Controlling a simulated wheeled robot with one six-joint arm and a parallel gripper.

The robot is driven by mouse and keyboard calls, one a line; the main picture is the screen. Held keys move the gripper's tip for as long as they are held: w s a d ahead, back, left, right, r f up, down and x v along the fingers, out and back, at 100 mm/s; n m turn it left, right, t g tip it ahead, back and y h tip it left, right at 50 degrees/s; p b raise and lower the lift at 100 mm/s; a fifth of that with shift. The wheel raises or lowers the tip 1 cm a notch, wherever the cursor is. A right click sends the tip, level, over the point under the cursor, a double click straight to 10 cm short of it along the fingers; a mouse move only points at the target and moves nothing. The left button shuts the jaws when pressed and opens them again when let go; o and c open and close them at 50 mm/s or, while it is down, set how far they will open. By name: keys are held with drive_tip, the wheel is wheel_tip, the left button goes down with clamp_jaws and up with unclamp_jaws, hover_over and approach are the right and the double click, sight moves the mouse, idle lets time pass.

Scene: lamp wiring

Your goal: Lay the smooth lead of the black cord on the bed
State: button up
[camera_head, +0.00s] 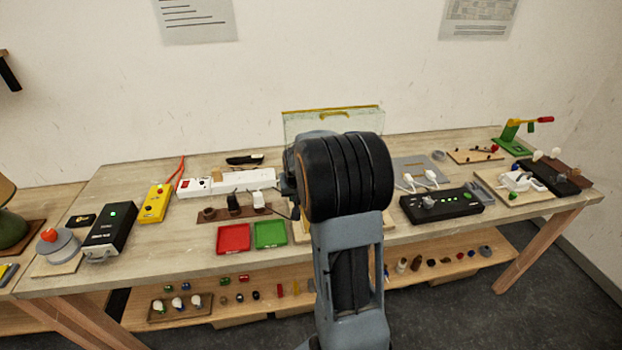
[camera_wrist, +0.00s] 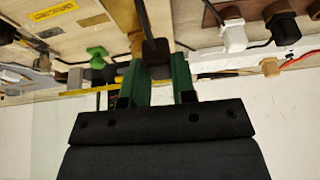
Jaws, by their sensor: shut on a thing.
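In the wrist view, my gripper (camera_wrist: 160,68) has green fingers closed on a dark piece (camera_wrist: 155,50), which looks like part of the black cord. The smooth lead cannot be made out. In the head view my arm hides my gripper and whatever it holds. A thin stretch of black cord (camera_head: 281,214) shows just left of my arm. I cannot tell which surface is the bed; the edge of a light wooden board (camera_head: 300,236) shows partly behind my arm.
Red (camera_head: 233,238) and green (camera_head: 270,234) trays lie left of my arm. A black control box (camera_head: 440,206) lies right. A green clamp (camera_wrist: 97,56) and white plug (camera_wrist: 233,36) show in the wrist view.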

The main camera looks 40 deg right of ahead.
drive_tip(key=shift+s+d+f+b, duration=0.25)
drive_tip(key=shift+d+f+b, duration=0.1)
drive_tip(key=shift+d+f, duration=0.5)
drive_tip(key=shift+s+d+f+b, duration=0.25)
drive_tip(key=shift+d+f+b, duration=0.25)
drive_tip(key=shift+f, duration=0.6)
drive_tip(key=shift+s+d+f+b, duration=0.25)
drive_tip(key=shift+d+f, duration=0.55)
drive_tip(key=shift+f, duration=0.15)
drive_tip(key=shift+s, duration=0.1)
drive_tip(key=shift+f+b, duration=0.15)
drive_tip(key=shift+b, duration=0.2)
drive_tip(key=shift+f+b, duration=0.65)
drive_tip(key=shift+f, duration=0.1)
drive_tip(key=shift+f+b, duration=0.5)
drive_tip(key=shift+b, duration=0.1)
